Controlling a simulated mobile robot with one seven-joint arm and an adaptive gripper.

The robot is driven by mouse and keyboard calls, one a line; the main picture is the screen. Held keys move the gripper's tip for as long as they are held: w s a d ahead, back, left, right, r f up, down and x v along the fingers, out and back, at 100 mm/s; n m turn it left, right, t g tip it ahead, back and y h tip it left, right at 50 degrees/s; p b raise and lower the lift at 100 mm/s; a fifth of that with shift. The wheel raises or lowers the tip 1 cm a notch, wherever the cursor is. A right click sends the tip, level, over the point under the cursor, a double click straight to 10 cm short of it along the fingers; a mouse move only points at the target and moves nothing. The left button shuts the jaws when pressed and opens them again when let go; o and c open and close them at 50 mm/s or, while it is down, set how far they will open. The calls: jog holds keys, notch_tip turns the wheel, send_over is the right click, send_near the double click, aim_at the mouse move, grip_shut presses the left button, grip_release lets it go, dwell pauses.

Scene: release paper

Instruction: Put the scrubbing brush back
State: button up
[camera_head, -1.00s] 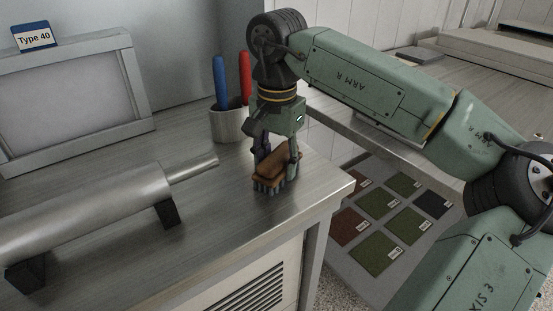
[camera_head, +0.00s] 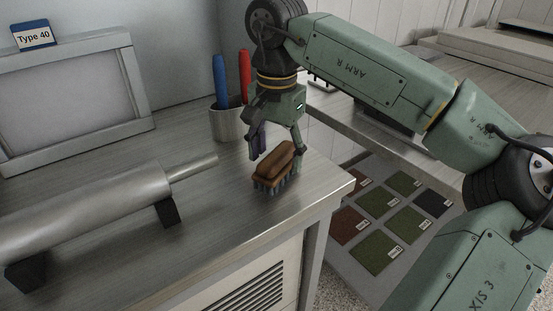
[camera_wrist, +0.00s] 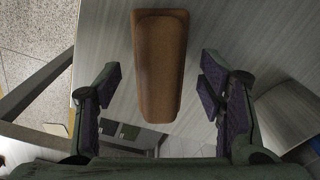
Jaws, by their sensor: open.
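The scrubbing brush (camera_head: 274,168) has a brown wooden back and dark bristles. It rests bristles down on the bench near its right front corner. It also shows in the wrist view (camera_wrist: 160,62) as a long brown block between the fingers. My gripper (camera_head: 277,150) is open and empty just above the brush, its fingers spread to either side and apart from it. In the wrist view the gripper (camera_wrist: 158,95) has both fingertips clear of the brush's sides.
A grey cup (camera_head: 226,123) with a blue and a red handle stands behind the brush. A metal cylinder (camera_head: 95,205) on black supports lies to the left. A framed panel (camera_head: 62,95) and a "Type 40" card (camera_head: 33,36) are at the back left. Sample squares (camera_head: 380,205) lie lower right.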

aim_at(276, 156)
notch_tip(276, 156, up, 10)
jog(key=shift+s+r, duration=0.15)
jog(key=shift+s, duration=0.05)
dwell(0.3)
